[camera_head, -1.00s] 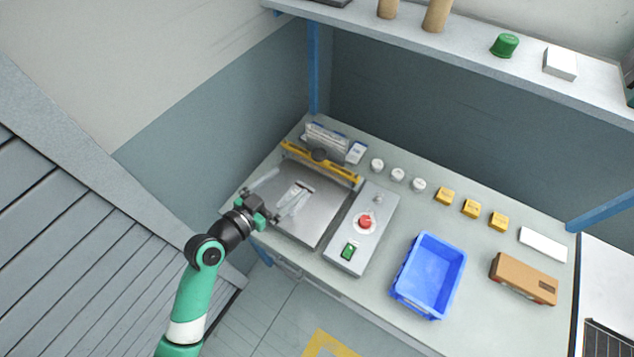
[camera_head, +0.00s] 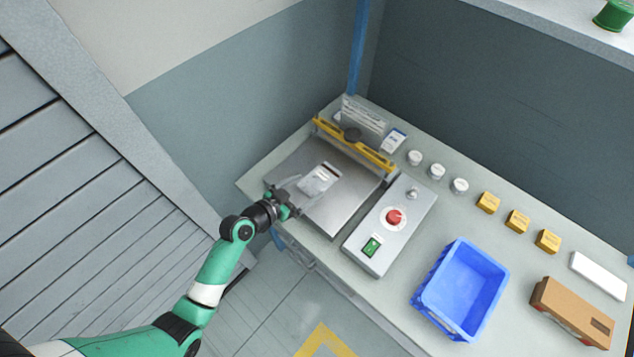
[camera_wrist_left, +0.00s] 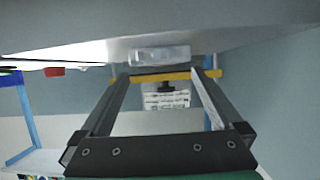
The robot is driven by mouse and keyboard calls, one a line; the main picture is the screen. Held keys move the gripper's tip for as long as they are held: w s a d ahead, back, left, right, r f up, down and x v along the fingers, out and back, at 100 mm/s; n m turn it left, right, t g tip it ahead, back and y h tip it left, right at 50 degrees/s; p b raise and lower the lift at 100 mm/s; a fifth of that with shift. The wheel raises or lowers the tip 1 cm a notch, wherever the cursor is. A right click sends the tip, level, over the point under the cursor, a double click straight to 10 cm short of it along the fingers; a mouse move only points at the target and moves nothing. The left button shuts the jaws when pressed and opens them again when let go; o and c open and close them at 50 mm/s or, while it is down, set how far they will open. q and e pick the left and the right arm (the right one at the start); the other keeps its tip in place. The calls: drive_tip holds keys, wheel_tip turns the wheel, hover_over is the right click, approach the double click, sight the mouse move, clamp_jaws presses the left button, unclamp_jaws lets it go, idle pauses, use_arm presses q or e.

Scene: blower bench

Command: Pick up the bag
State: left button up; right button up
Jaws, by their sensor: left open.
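The bag (camera_head: 319,179) is a small clear-and-white packet lying flat on the steel plate (camera_head: 338,215) of the bench machine. It also shows in the left wrist view (camera_wrist_left: 160,55), beyond the fingertips and between them. My left gripper (camera_head: 297,195) is open and empty at the plate's front-left edge, with its fingers pointing toward the bag. In the left wrist view its two fingers (camera_wrist_left: 160,76) stand apart on either side. The bag appears apart from the fingers. My right gripper is not in view.
A yellow bar (camera_head: 353,143) crosses the plate's back. The grey control box (camera_head: 371,259) with a red knob (camera_head: 394,217) stands to the right. A blue bin (camera_head: 461,291), several yellow blocks (camera_head: 517,221), white jars (camera_head: 437,172) and a brown box (camera_head: 572,312) sit further right.

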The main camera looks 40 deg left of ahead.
sight(316, 181)
use_arm(q)
drive_tip(key=b+x, duration=0.1)
drive_tip(key=x, duration=0.3)
drive_tip(key=shift+w+a+f+b, duration=0.1)
drive_tip(key=shift+f+b, duration=0.15)
drive_tip(key=shift+b, duration=0.05)
drive_tip(key=shift+w, duration=0.45)
drive_tip(key=shift+s, duration=0.1)
drive_tip(key=shift+c, duration=0.3)
drive_tip(key=c, duration=1.1)
drive_tip(key=shift+o, duration=0.2)
drive_tip(key=shift+r, duration=0.4)
wheel_tip(316, 181, up, 3)
drive_tip(key=shift+f+p, duration=0.1)
drive_tip(key=shift+p, duration=0.9)
drive_tip(key=s+d+r+p, duration=0.3)
drive_tip(key=s+d+r, duration=0.1)
drive_tip(key=d, duration=0.1)
drive_tip(key=s+d+r+p, duration=0.3)
drive_tip(key=s+d+r, duration=0.2)
drive_tip(key=shift+s+d+r, duration=0.15)
drive_tip(key=shift+s, duration=0.1)
